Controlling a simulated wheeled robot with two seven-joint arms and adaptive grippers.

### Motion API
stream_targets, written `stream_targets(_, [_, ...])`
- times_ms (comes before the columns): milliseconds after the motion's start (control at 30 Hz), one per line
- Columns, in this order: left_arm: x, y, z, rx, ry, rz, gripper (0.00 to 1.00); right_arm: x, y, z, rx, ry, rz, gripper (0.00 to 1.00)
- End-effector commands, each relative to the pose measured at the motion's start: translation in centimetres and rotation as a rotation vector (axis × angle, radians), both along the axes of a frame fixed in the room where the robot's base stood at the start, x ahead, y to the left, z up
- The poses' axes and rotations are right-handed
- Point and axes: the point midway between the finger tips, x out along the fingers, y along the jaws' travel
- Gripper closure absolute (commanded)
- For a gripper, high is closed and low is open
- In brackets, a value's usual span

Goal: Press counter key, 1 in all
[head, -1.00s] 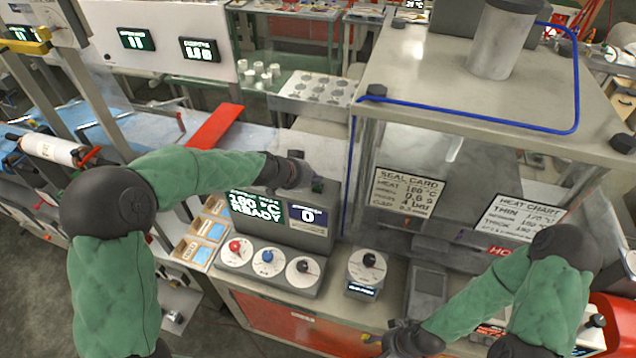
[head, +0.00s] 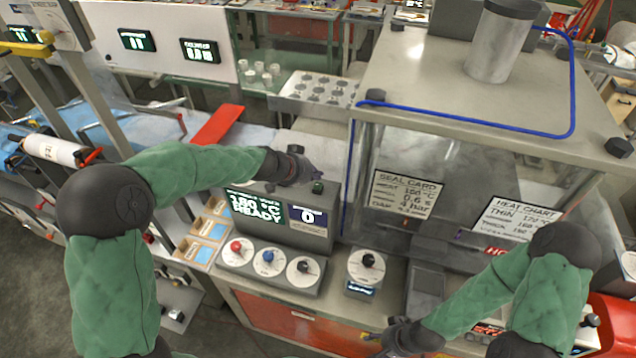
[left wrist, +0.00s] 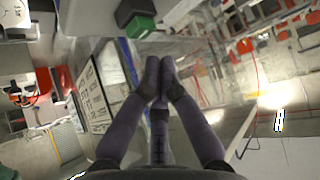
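The counter key is a small green-topped button (head: 318,187) on top of the grey control box (head: 275,220), at its right end. The box's lit displays show 180 °C READY and, on the right, a counter reading 0. My left gripper (head: 314,172) is just behind and above the key, apart from it as far as I can see. In the left wrist view the fingertips (left wrist: 160,66) meet with nothing between them, and the green key (left wrist: 139,27) lies beyond them, slightly left. My right gripper (head: 372,338) hangs low at the bench front; its fingers are too small to read.
Red, blue and black knobs (head: 268,256) sit on the box's sloped front. A separate dial (head: 367,263) stands to the right. The clear-walled machine housing (head: 480,85) with its cards rises close on the right. A red strip (head: 218,125) lies behind on the left.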

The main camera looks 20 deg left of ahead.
Motion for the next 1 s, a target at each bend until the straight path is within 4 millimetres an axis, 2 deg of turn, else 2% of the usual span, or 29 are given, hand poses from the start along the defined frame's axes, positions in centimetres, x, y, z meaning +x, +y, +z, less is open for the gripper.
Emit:
stream_targets(100, [0.0,0.0,1.5,0.0,-0.001,0.0,1.0,0.0,0.0,1.1,0.0,0.0,0.0,0.4])
stream_targets(433, [0.0,0.0,4.1,0.0,-0.001,-0.001,1.0,0.0,0.0,3.0,0.0,0.0,0.0,0.4])
stream_targets(1000, [0.0,0.0,4.0,-0.001,0.0,0.001,1.0,0.0,0.0,3.0,0.0,0.0,0.0,0.4])
